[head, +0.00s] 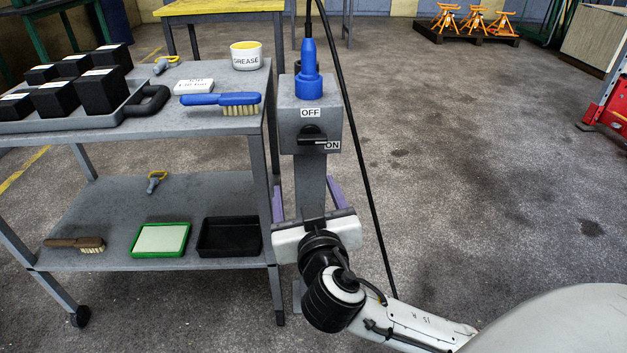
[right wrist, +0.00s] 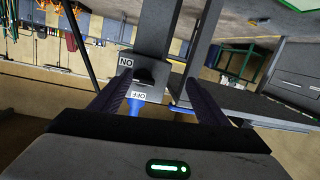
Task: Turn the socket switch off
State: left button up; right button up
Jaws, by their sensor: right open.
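The grey socket box (head: 318,108) stands on a grey post beside the trolley, with a blue plug (head: 308,72) in its top. Its black rotary switch (head: 312,136) sits on the front face below the OFF label, its bar lying roughly level beside the ON label. My right gripper (head: 305,190) is below the box, its purple fingers spread wide and empty. In the right wrist view the picture is turned over; the switch (right wrist: 144,76) shows between the open fingertips (right wrist: 159,80), beyond them and apparently untouched. My left gripper is not in view.
A grey trolley (head: 160,133) stands close on the left, with black blocks, a blue brush (head: 220,99) and a grease tub (head: 246,56) on top. A black cable (head: 358,150) hangs right of the box. The floor to the right is largely clear.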

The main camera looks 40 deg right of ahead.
aim_at(313, 143)
jog(key=w+d+r+m, duration=0.1)
jog(key=w+d, duration=0.1)
jog(key=w+d+r+h+b, duration=0.1)
jog(key=w+d, duration=0.2)
jog(key=w+d+r+m+h+b, duration=0.1)
jog(key=w+d, duration=0.1)
jog(key=w, duration=0.1)
jog(key=shift+w+d+r+m, duration=0.1)
jog(key=shift+d+m, duration=0.1)
jog(key=shift+m, duration=0.1)
jog(key=shift+c, duration=0.2)
jog(key=c, duration=1)
